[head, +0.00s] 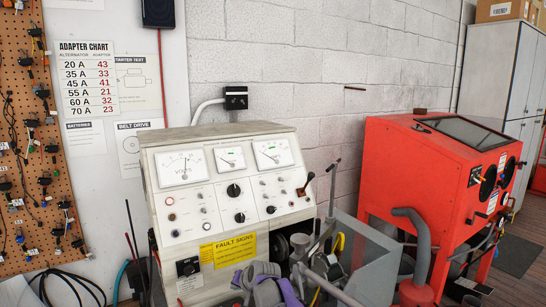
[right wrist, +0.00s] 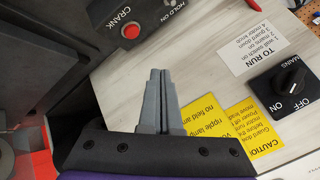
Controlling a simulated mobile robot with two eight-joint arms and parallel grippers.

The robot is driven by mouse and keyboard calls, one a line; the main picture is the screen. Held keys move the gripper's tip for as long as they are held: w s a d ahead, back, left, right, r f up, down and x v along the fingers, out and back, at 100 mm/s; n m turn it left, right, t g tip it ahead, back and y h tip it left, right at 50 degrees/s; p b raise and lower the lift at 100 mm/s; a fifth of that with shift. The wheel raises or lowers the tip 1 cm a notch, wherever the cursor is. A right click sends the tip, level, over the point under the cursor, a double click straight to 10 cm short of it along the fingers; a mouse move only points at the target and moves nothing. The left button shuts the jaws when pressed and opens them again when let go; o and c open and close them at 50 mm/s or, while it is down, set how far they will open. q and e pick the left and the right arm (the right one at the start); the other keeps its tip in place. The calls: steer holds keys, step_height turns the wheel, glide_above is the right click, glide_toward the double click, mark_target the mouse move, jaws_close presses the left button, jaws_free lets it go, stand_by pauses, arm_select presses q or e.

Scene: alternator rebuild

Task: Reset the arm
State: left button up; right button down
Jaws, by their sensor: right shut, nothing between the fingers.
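My right gripper (head: 264,284) is low at the bottom middle of the head view, in front of the cream test bench (head: 228,190), with purple parts on it. Its fingertips are hard to make out there. In the right wrist view its two grey fingers (right wrist: 162,85) are together with nothing between them. Behind them is a pale panel with yellow labels (right wrist: 245,130), a black mains knob (right wrist: 291,84) and a red crank button (right wrist: 131,31). I cannot tell whether the fingers touch the panel. My left gripper is not in view.
A red cabinet (head: 410,165) stands to the right of the bench. A pegboard (head: 25,150) with adapters hangs at the left. Black cables (head: 70,280) lie at the lower left. A grey hose (head: 418,240) rises in front of the red cabinet. Clutter crowds the bench's lower right.

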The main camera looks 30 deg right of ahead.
steer(key=s+a+r+n+g, duration=0.1)
steer(key=s+a+n, duration=0.1)
steer(key=s+a, duration=0.35)
steer(key=s+a+n, duration=0.1)
steer(key=s+a, duration=0.1)
steer(key=s, duration=0.6)
steer(key=s+a+r+n+g, duration=0.1)
steer(key=s+a+n, duration=0.1)
steer(key=s+a, duration=0.35)
steer(key=s+f+n, duration=0.1)
steer(key=s+f, duration=0.2)
steer(key=s, duration=0.7)
steer(key=s+a+f+n+g, duration=0.1)
steer(key=s+f, duration=0.3)
steer(key=s, duration=0.7)
steer(key=shift+s+a+f+n+g, duration=0.2)
steer(key=shift+n+g, duration=0.1)
steer(key=shift+n, duration=0.5)
